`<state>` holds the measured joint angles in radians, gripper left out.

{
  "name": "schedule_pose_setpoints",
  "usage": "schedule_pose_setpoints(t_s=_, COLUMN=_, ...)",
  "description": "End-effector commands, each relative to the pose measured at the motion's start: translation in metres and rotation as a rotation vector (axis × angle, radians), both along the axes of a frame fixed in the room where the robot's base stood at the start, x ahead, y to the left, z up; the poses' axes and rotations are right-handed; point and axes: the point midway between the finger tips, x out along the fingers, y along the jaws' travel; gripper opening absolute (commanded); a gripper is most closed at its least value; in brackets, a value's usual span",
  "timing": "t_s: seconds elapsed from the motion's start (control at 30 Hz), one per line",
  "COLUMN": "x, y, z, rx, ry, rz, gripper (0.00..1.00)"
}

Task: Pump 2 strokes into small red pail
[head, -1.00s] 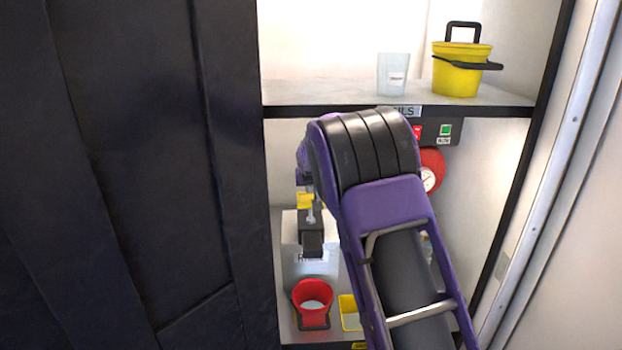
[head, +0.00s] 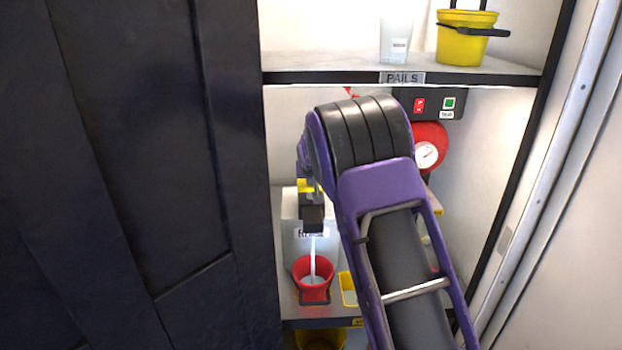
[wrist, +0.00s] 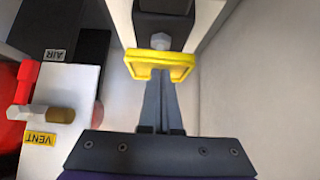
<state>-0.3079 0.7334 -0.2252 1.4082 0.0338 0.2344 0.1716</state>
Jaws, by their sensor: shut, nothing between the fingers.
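The small red pail (head: 313,283) stands upright on the lower shelf with pale liquid in it. A pale stream (head: 312,258) falls into it from the black pump head (head: 313,215) above. The yellow pump handle (head: 308,186) sits close above that head, and its rod is mostly hidden. In the wrist view the yellow handle (wrist: 160,66) lies right at the tips of my gripper (wrist: 160,82), whose fingers are together with nothing between them. Whether they touch it is hard to tell. My arm hides the gripper in the head view.
A white container (head: 298,238) stands behind the pail. A yellow container (head: 348,288) sits right of it. The upper shelf (head: 340,62) holds a yellow pail (head: 465,38) and a clear beaker (head: 396,40). A red gauge (head: 428,150) is at right. A dark panel (head: 120,180) fills the left.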

Motion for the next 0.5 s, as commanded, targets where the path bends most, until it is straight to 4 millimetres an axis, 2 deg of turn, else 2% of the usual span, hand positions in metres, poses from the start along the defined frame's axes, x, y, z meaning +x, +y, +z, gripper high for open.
schedule_pose_setpoints(t_s=0.03, x=-0.0010, y=-0.0003, z=-0.0151, rx=-0.001, ry=0.006, rz=-0.001, gripper=0.00)
schedule_pose_setpoints(t_s=0.1, x=-0.0010, y=-0.0003, z=-0.0186, rx=-0.001, ry=0.006, rz=-0.001, gripper=0.00)
schedule_pose_setpoints(t_s=0.5, x=-0.0019, y=-0.0007, z=-0.0175, rx=-0.001, ry=0.010, rz=-0.001, gripper=0.00)
